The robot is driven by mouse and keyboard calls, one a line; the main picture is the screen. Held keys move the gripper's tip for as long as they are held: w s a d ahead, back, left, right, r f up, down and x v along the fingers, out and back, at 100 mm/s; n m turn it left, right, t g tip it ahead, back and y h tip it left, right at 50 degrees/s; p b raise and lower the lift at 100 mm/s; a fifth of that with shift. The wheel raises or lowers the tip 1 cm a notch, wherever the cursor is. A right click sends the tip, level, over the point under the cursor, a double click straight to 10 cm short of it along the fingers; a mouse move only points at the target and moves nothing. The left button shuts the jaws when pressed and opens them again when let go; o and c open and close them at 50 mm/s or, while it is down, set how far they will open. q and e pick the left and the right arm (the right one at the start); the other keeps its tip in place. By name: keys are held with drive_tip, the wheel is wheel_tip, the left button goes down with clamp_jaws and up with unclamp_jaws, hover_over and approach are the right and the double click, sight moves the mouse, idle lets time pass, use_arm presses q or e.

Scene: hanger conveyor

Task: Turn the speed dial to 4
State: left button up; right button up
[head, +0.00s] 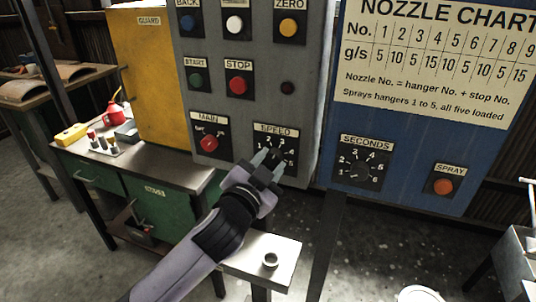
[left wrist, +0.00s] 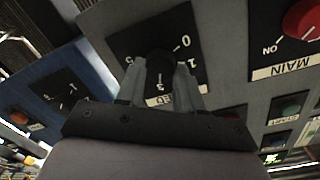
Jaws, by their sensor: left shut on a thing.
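The speed dial (head: 277,142) is a black plate with white numbers under a SPEED label, low on the grey control panel. My left gripper (head: 267,162) reaches up to it from below and covers much of it. In the left wrist view my left gripper (left wrist: 161,85) has its fingers on both sides of the dark knob (left wrist: 160,60), shut on it. The numbers 0, 1, 3 and 5 show around the knob there. The knob's pointer is not clear, so I cannot tell its setting. My right gripper is not in view.
The red MAIN switch (head: 209,143) is left of the dial. START (head: 196,79) and STOP (head: 238,85) buttons are above. A SECONDS dial (head: 360,168) and SPRAY button (head: 443,186) sit on the blue panel at right. A metal-topped bench (head: 175,172) stands at left.

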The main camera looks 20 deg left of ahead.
use_arm(q)
drive_tip(key=m, duration=0.4)
drive_tip(key=shift+m, duration=0.3)
drive_tip(key=m, duration=0.4)
drive_tip(key=shift+d+y, duration=0.1)
drive_tip(key=shift+y, duration=0.2)
drive_tip(key=shift+f, duration=0.1)
drive_tip(key=o, duration=1)
drive_tip(key=shift+o, duration=0.2)
drive_tip(key=s, duration=0.7)
drive_tip(key=shift+r+b, duration=0.2)
drive_tip(key=shift+b, duration=0.15)
